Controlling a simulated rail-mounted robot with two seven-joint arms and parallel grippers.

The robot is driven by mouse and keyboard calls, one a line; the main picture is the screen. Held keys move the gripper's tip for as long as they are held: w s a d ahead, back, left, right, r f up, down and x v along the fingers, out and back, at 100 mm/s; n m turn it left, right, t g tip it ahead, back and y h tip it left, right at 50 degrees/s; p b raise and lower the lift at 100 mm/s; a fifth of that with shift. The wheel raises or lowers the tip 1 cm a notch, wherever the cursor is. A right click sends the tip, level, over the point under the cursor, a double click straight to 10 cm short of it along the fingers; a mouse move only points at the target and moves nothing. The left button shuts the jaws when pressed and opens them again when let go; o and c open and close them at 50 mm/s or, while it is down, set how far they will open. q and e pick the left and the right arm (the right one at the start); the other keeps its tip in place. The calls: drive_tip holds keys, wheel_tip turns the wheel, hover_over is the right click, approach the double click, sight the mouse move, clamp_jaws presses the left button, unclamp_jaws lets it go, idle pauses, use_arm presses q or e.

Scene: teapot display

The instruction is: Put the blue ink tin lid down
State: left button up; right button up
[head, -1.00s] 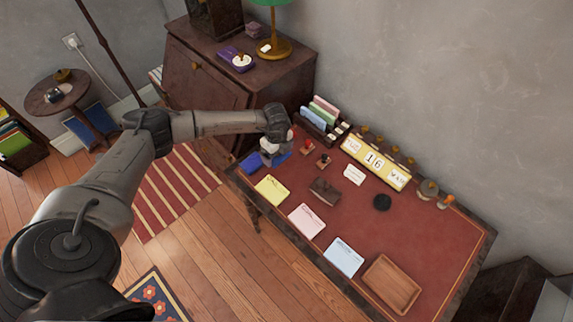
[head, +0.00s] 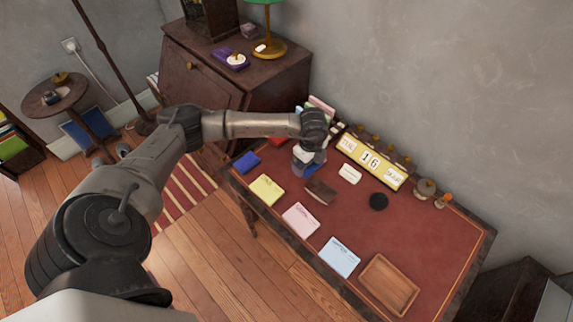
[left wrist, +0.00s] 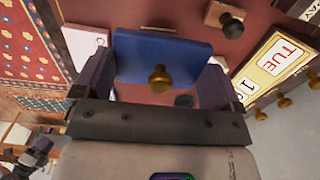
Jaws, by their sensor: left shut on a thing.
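The blue ink tin lid (left wrist: 160,50) is a flat blue slab with a brass knob (left wrist: 159,80). In the left wrist view it sits between the two fingers of my left gripper (left wrist: 155,72), which is shut on it. A blue box (head: 247,162), apparently the ink tin, rests at the desk's left end, apart from the gripper.
The red-topped desk (head: 430,235) holds yellow (head: 267,189), pink (head: 300,218) and pale blue (head: 339,257) pads along the front. A wooden tray (head: 389,284) is at right, a calendar (head: 371,160) at the back. A black disc (head: 378,201) has bare desk around it.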

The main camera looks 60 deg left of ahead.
use_arm(q)
drive_tip(key=b, duration=0.1)
hover_over(283, 166)
wheel_tip(283, 166, down, 6)
drive_tip(key=shift+f, duration=0.25)
drive_tip(key=shift+f+b, duration=0.6)
drive_tip(key=shift+f, duration=1.45)
drive_tip(key=shift+f, duration=0.15)
drive_tip(key=o, duration=0.6)
